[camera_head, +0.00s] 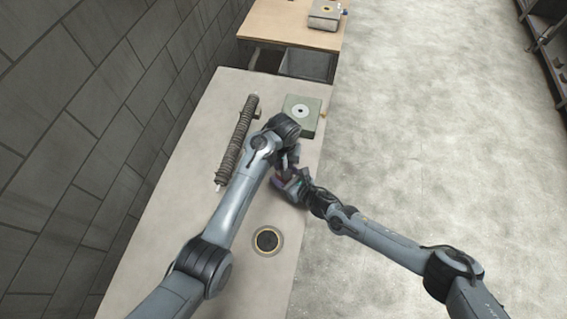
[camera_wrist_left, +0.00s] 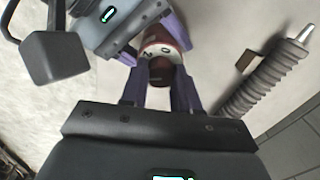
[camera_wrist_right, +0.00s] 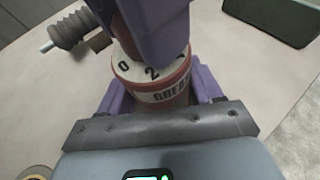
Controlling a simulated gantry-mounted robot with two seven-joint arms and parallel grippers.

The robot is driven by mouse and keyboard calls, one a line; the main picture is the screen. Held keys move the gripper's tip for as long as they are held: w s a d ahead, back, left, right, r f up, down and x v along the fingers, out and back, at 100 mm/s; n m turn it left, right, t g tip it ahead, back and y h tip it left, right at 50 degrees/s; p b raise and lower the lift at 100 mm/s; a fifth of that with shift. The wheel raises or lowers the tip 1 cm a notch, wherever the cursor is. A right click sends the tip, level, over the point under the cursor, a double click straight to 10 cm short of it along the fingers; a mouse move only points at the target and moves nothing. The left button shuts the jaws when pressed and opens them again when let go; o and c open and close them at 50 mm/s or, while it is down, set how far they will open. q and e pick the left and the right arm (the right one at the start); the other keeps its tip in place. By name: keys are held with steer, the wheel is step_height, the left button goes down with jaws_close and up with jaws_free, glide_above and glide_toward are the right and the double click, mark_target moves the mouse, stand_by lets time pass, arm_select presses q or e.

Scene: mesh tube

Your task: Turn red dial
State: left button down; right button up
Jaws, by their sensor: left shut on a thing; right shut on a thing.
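A cylinder carries a white number ring (camera_wrist_right: 150,72), a red band and lettering below it. A dark red dial (camera_wrist_right: 122,38) sits at the end beyond the ring; the same dial shows in the left wrist view (camera_wrist_left: 160,72). My left gripper (camera_wrist_left: 158,78) is shut on the dial, its purple fingers on either side. My right gripper (camera_wrist_right: 160,98) is shut on the cylinder's body below the ring. Digits 0 and 2 show on the ring. In the head view, the two grippers meet above the table and mostly hide the cylinder.
A ribbed rod (camera_head: 238,142) lies along the left side of the pale table (camera_head: 205,240). A green box with a round white plate (camera_head: 290,103) stands behind the grippers. A round fitting (camera_head: 267,241) lies in front. A wooden table (camera_head: 280,22) stands beyond.

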arm_select(q)
steer(key=m, duration=0.5)
steer(key=shift+m, duration=0.3)
steer(key=m, duration=1)
steer(key=shift+m, duration=0.4)
steer(key=m, duration=0.5)
steer(key=shift+w+m, duration=0.1)
steer(key=shift+m, duration=0.2)
steer(key=c, duration=0.8)
jaws_free()
steer(key=shift+r, duration=0.1)
steer(key=shift+r, duration=3.65)
